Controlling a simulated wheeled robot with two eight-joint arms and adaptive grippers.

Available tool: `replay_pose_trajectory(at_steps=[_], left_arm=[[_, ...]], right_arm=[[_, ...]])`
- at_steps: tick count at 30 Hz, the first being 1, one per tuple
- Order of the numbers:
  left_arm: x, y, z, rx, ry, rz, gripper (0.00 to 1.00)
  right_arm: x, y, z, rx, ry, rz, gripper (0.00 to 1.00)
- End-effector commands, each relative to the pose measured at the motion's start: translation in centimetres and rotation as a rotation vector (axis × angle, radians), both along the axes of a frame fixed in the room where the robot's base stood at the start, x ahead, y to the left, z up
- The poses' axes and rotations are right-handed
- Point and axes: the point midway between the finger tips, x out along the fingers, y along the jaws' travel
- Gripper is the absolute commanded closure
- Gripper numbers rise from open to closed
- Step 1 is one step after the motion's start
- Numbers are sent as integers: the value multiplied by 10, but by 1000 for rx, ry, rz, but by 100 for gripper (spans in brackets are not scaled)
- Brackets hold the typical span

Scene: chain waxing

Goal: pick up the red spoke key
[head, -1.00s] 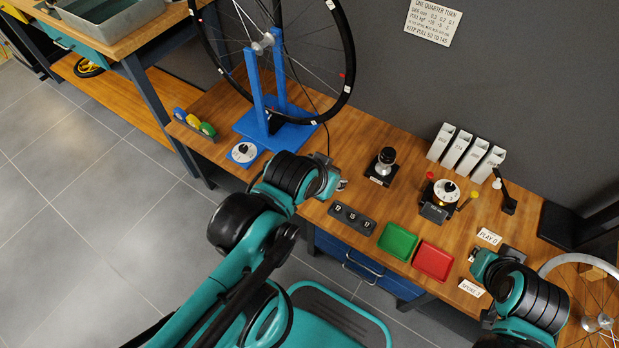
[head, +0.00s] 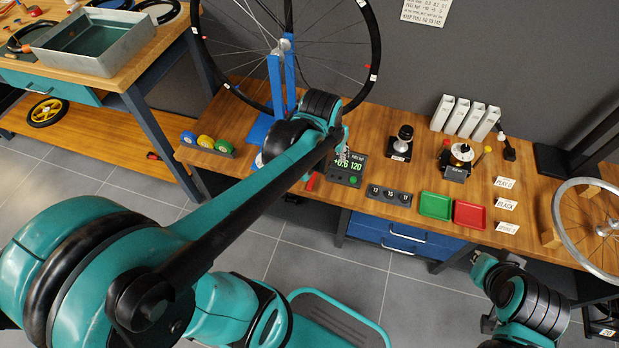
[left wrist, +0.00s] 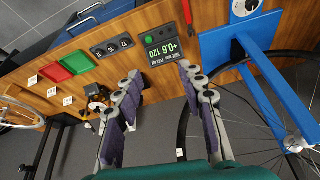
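A long thin red tool (head: 311,181), which may be the red spoke key, lies on the bench beside the grey display box (head: 353,180). It also shows at the top of the left wrist view (left wrist: 187,12), partly cut off by the frame edge. My left gripper (head: 343,152) is over the bench by the display, and my own arm hides part of that area.
A rack (head: 208,147) with blue, yellow and green round pieces stands at the left. The blue wheel stand (head: 276,88) is behind my left gripper. A numbered block (head: 389,195), a green tray (head: 434,206) and a red tray (head: 470,215) lie to the right.

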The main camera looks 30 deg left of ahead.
Motion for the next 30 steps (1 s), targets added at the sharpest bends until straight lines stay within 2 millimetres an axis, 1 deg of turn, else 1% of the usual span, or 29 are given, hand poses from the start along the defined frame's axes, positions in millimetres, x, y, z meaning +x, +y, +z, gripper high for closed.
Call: replay_pose_trajectory(at_steps=[1, 5, 6, 8, 9, 11, 12, 14, 15, 18, 19, 21, 25, 30], left_arm=[[18, 10, -9, -3, 30, 14, 60], [51, 33, -44, -12, 110, 44, 60], [60, 40, -57, -15, 136, 54, 60], [71, 51, -79, -21, 171, 68, 60], [78, 59, -95, -26, 197, 78, 60], [86, 70, -120, -33, 232, 91, 60], [90, 77, -137, -38, 255, 100, 60], [94, 85, -161, -46, 286, 111, 60], [95, 91, -176, -50, 304, 118, 60], [95, 101, -209, -60, 343, 131, 60], [95, 103, -216, -62, 351, 134, 60], [93, 107, -231, -67, 367, 140, 60], [92, 110, -248, -71, 381, 145, 60], [92, 110, -269, -71, 383, 145, 60]], right_arm=[[0, 0, 4, 0, 0, 0, 100], [0, 0, 9, 0, 0, 0, 100], [0, 0, 10, 0, 0, 0, 100], [0, 0, 13, 0, 0, 0, 100], [0, 0, 14, 0, 0, 0, 100], [0, 0, 16, 0, 0, 0, 100], [0, 0, 18, 0, 0, 0, 100], [0, 0, 20, 0, 0, 0, 100], [0, 0, 21, 0, 0, 0, 100], [0, 0, 23, 0, 0, 0, 100], [0, 0, 23, 0, 0, 0, 100], [0, 0, 24, 0, 0, 0, 100], [0, 0, 22, 0, 0, 0, 100], [0, 0, 13, 0, 0, 0, 100]])
